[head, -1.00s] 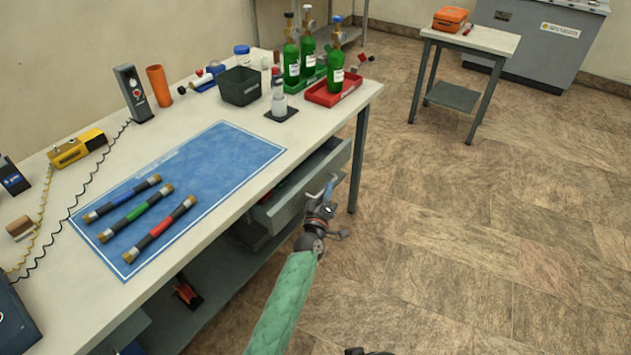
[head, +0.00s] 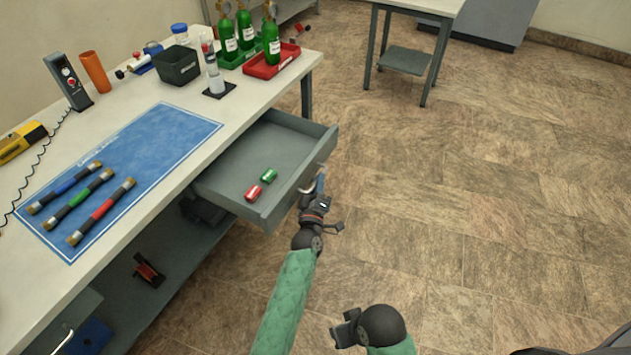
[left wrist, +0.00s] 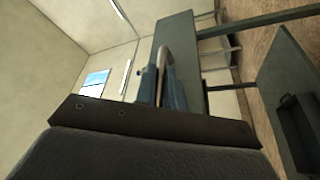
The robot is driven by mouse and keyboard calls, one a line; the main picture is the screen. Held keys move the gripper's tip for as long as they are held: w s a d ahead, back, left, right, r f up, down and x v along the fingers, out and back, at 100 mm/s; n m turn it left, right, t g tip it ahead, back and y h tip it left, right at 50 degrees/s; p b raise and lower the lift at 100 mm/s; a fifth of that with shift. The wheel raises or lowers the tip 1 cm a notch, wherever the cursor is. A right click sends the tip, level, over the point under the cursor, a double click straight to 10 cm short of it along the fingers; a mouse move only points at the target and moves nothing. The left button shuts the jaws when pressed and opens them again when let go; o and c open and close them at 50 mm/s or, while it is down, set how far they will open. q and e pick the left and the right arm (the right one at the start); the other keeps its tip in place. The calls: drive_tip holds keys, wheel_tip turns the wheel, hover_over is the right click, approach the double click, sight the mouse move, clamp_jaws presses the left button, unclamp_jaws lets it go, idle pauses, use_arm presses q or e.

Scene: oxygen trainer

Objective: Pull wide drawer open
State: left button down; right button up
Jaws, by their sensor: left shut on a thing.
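The wide drawer (head: 306,172) is grey and stands well out from under the workbench, its inside open to view. A red cylinder (head: 254,193) and a green cylinder (head: 268,176) lie on its floor. My left gripper (head: 318,187) is at the drawer's front and shut on its handle (head: 308,188). In the left wrist view the fingers (left wrist: 168,88) close near the grey drawer front (left wrist: 178,45); the grip itself is partly hidden. My right gripper (head: 345,328) is low in front, apart from the drawer; its jaws are unclear.
The workbench (head: 150,85) carries a blue mat (head: 165,140) with three banded rods, a black bin (head: 178,66), and green bottles (head: 246,30) by a red tray (head: 272,62). A small table (head: 425,5) stands at the back. The floor (head: 450,190) right of the drawer is clear.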

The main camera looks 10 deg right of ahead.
use_arm(q)
drive_tip(key=shift+s, duration=0.1)
use_arm(e)
drive_tip(key=shift+d, duration=0.1)
use_arm(q)
drive_tip(key=c, duration=1.5)
unclamp_jaws()
use_arm(e)
drive_tip(key=shift+w+r, duration=0.1)
use_arm(q)
drive_tip(key=shift+f, duration=0.1)
